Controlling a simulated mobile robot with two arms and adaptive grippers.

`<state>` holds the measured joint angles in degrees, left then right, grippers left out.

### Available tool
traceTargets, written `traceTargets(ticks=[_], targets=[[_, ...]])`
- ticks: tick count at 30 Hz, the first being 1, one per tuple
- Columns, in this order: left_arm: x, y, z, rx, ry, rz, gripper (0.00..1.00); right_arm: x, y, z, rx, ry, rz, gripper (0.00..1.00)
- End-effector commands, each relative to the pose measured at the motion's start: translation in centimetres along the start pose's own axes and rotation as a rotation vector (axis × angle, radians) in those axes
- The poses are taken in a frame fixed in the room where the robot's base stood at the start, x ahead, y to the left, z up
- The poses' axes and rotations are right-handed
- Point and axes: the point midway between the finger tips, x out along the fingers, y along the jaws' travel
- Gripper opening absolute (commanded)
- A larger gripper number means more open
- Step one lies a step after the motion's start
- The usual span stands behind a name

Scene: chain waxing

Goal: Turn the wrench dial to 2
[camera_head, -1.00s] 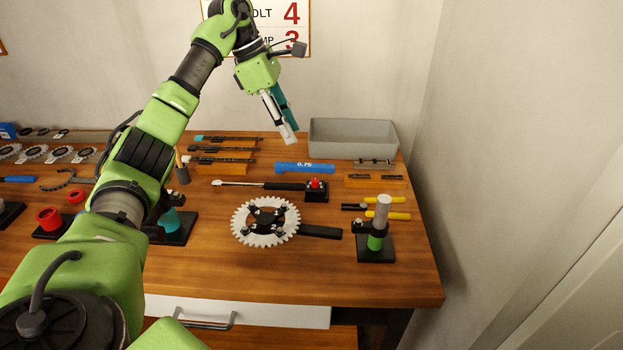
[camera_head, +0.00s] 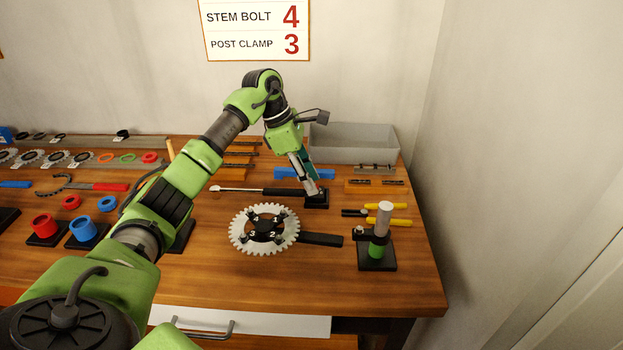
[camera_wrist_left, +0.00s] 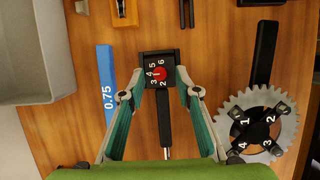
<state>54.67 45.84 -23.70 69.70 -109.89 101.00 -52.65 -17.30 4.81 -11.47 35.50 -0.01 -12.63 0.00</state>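The wrench (camera_head: 238,190) lies on the table with its black square dial block (camera_wrist_left: 145,84) at the end of its handle. The block carries white numerals around a red knob (camera_wrist_left: 157,75); I cannot tell which number the knob marks. My left gripper (camera_head: 312,190) is over the dial block and hides much of it in the head view. In the left wrist view the left gripper (camera_wrist_left: 160,94) is open, its fingers on either side of the block with nothing between them held. My right gripper is not in view.
A blue tool marked 0.75 (camera_wrist_left: 107,83) lies beside the dial. A grey bin (camera_head: 352,142) stands behind. A toothed chainring (camera_head: 239,240) with a black handle lies in front. A green-based post (camera_head: 380,245) and yellow-handled pliers (camera_head: 390,221) are at right.

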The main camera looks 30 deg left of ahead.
Motion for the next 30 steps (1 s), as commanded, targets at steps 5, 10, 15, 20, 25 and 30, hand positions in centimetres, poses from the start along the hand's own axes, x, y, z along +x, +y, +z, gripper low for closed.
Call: traceTargets(ticks=[5,10,15,20,25,30], targets=[[0.97,-0.02,-0.04,-0.001,0.0,-0.001,0.3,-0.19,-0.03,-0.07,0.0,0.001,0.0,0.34],[1.07,0.0,-0.05,-0.001,0.0,0.0,0.3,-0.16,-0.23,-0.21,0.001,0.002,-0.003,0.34],[1.05,0.0,-0.04,-0.001,0.0,0.0,0.1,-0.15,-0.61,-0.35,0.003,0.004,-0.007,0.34],[1.04,0.0,-0.03,-0.001,0.0,0.0,0.0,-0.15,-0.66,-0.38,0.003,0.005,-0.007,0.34],[1.02,-0.01,-0.05,-0.008,0.0,0.004,0.0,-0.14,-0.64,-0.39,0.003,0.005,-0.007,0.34],[1.04,-0.04,-0.06,-0.05,0.001,0.022,0.0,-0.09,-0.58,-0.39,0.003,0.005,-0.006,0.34]])
